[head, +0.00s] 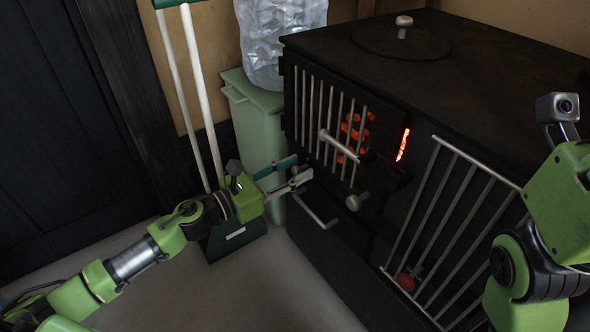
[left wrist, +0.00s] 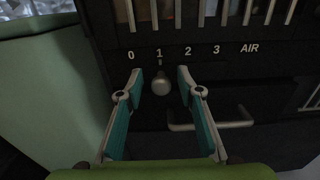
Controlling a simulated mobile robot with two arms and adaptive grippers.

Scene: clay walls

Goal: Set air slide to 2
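The air slide's pale round knob (left wrist: 161,84) sits under the mark 1 on the scale (left wrist: 188,51), which reads 0, 1, 2, 3 and AIR on the dark stove front. My left gripper (left wrist: 160,76) is open, one finger on each side of the knob, with a visible gap on both sides. In the head view my left gripper (head: 299,170) is at the lower left of the black stove's (head: 460,75) front. The slide knob cannot be made out there. My right arm shows at the right edge, but its gripper is out of view.
A barred stove door (head: 325,115) with a bar handle (head: 338,147) is above the scale, with an orange glow behind it. A drawer handle (left wrist: 210,125) is below. A round knob (head: 357,201) sticks out further right. A green bin (head: 256,120) stands left of the stove.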

